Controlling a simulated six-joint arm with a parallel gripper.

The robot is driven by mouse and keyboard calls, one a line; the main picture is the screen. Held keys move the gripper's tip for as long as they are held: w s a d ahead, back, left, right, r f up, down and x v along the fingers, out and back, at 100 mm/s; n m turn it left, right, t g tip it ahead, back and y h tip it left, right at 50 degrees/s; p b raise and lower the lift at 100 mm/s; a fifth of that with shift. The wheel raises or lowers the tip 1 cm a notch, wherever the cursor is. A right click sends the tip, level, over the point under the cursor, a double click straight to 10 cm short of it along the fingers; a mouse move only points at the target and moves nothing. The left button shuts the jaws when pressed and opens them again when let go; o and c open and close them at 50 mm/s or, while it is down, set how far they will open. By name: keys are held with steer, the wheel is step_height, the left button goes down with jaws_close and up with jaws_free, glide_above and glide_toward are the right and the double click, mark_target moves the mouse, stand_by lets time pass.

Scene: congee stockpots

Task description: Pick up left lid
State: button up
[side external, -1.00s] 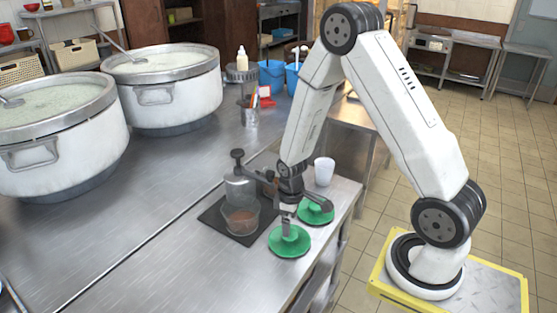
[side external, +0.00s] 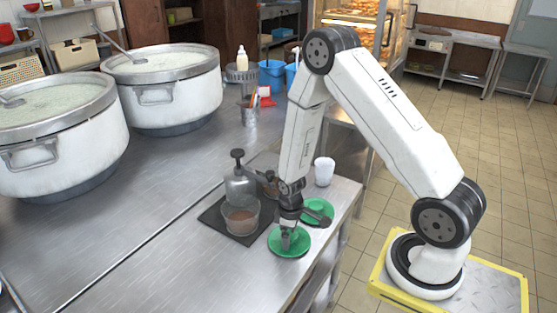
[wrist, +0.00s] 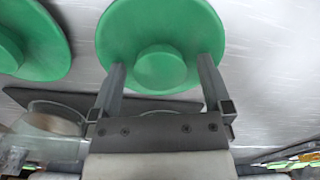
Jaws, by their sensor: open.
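Two round green lids with knobs lie flat on the steel counter. The left lid (side external: 289,250) is the nearer one in the side view, and in the wrist view it (wrist: 120,35) is at top centre. My gripper (side external: 289,238) is low over this lid, pointing down. In the wrist view my gripper (wrist: 164,62) is open, with one finger on each side of the lid's knob (wrist: 160,70). I cannot tell whether the fingers touch it. The other lid (side external: 325,207) is just behind and to the right, and at upper left in the wrist view (wrist: 30,45).
A clear cup of brown filling (side external: 241,220) and a grey pump dispenser (side external: 238,185) stand on a dark mat (side external: 212,219) left of my gripper. A white cup (side external: 324,172) stands behind the lids. Large congee pots (side external: 170,95) fill the back left. The front counter is clear.

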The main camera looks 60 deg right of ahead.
steer(key=shift+c, duration=0.2)
stand_by(0.3)
steer(key=c, duration=1.1)
steer(key=shift+c, duration=0.2)
steer(key=shift+r, duration=0.1)
step_height(320, 180, up, 10)
stand_by(0.6)
